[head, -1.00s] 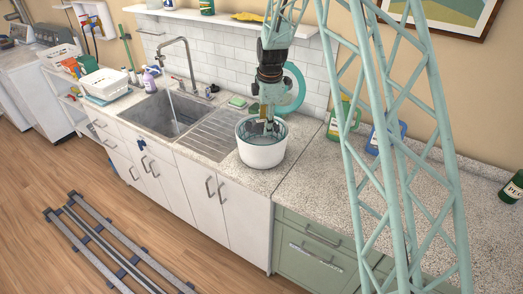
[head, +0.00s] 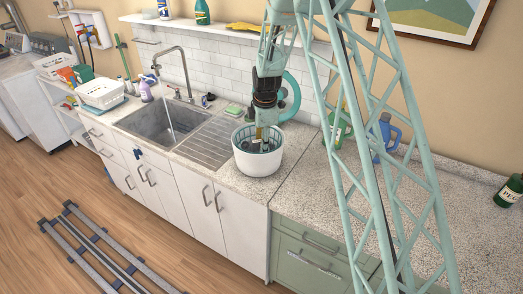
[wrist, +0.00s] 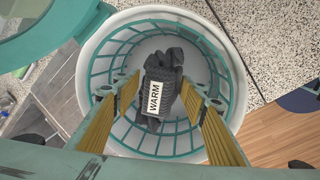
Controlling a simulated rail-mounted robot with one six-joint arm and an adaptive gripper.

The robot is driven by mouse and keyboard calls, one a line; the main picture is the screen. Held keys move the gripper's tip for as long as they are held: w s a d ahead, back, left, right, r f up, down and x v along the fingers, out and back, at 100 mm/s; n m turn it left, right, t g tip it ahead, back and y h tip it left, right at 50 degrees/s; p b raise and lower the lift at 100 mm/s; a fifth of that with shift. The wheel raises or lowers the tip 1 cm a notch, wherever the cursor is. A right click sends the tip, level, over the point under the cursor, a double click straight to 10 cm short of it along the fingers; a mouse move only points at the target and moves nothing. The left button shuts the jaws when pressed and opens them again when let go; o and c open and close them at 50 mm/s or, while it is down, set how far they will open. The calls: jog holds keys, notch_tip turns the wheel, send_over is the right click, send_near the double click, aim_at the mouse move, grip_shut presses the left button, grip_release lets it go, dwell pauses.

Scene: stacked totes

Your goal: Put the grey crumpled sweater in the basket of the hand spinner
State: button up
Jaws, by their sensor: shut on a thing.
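The hand spinner (head: 257,162) is a white tub with a teal slatted basket inside, standing on the counter right of the sink drainer. In the wrist view, the basket (wrist: 111,50) shows from above. The dark grey crumpled sweater (wrist: 170,62) with a white "WARM" label is over the middle of the basket, within its rim as seen from above. My gripper (wrist: 163,92) has its yellow-padded fingers on either side of the sweater and is shut on it. In the head view, my gripper (head: 266,138) points down into the tub's mouth. How far the sweater is above the basket floor is unclear.
The spinner's teal lid or handle (head: 289,97) rises behind my gripper. The sink (head: 165,118) with running tap is to the left. Green and blue jugs (head: 384,137) stand at the right by the wall. The speckled counter right of the spinner is mostly clear.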

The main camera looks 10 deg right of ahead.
jog(key=shift+f, duration=1.85)
jog(key=shift+f, duration=0.15)
jog(key=o, duration=1)
jog(key=shift+r, duration=0.25)
jog(key=r, duration=0.3)
jog(key=s+r, duration=0.1)
jog(key=r, duration=0.3)
jog(key=s+r, duration=0.1)
jog(key=r, duration=0.2)
jog(key=shift+r, duration=0.2)
jog(key=shift+s+r, duration=0.2)
jog(key=shift+r, duration=0.4)
jog(key=shift+r, duration=0.1)
